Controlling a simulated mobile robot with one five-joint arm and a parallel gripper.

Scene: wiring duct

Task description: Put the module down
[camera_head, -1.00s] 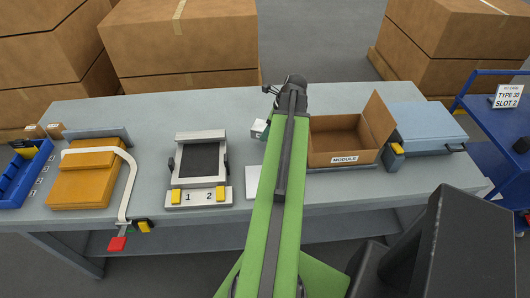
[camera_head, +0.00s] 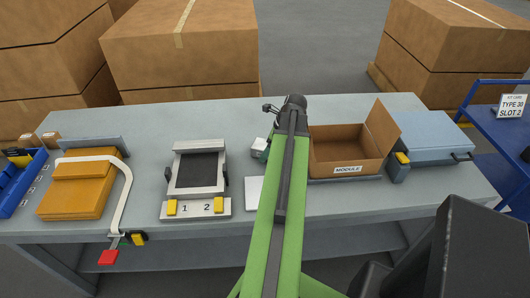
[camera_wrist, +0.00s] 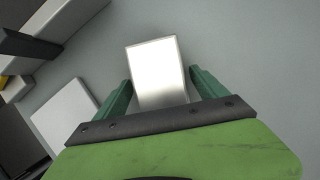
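The module is a pale, box-shaped block in the wrist view (camera_wrist: 158,75), its top bright. A narrow gap seems to show at the right finger. In the head view the module (camera_head: 260,144) shows just left of my green arm, over the grey table (camera_head: 130,155). Whether its underside touches the table is hidden.
A white plate (camera_head: 254,190) lies close by on the table, also in the wrist view (camera_wrist: 64,118). A fixture marked 1 and 2 (camera_head: 196,208) stands left. An open carton labelled MODULE (camera_head: 347,169) stands right. An orange block (camera_head: 82,188) sits far left.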

